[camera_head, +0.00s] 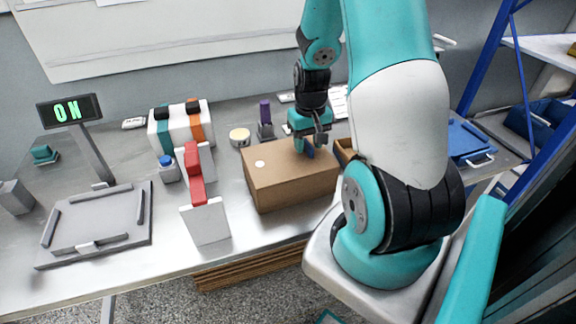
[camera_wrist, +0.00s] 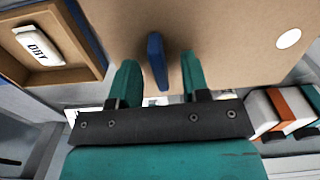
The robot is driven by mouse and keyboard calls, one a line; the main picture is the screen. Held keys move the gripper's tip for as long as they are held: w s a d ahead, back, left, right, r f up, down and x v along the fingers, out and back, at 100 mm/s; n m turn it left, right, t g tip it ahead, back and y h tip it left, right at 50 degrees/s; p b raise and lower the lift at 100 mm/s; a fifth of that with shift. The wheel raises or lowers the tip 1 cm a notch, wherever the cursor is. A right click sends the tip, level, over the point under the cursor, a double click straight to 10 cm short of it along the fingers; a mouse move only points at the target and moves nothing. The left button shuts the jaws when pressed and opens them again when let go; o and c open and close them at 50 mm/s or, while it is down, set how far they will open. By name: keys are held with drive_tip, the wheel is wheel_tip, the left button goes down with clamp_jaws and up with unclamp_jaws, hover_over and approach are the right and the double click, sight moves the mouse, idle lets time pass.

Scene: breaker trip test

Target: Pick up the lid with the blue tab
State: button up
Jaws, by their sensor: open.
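The lid (camera_head: 285,172) is a flat brown panel on top of a brown cardboard box (camera_head: 290,193) in the head view. It also fills much of the wrist view (camera_wrist: 230,35), with a white round spot to the right. Its blue tab (camera_wrist: 156,60) stands up from it and partly shows in the head view (camera_head: 309,152). My gripper (camera_head: 311,142) is over the far right part of the lid. In the wrist view my gripper (camera_wrist: 160,72) is open, with one teal finger on each side of the tab and gaps between.
An open brown compartment (camera_wrist: 98,60) beside the lid holds a white lettered block (camera_wrist: 40,45). Red-topped white blocks (camera_head: 205,215), a white block with coloured bands (camera_head: 181,128) and a grey plate (camera_head: 98,220) stand left. A lit sign (camera_head: 68,110) reads ON.

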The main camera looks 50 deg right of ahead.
drive_tip(key=shift+f, duration=0.4)
drive_tip(key=shift+c, duration=0.4)
clamp_jaws()
drive_tip(key=shift+r, duration=0.2)
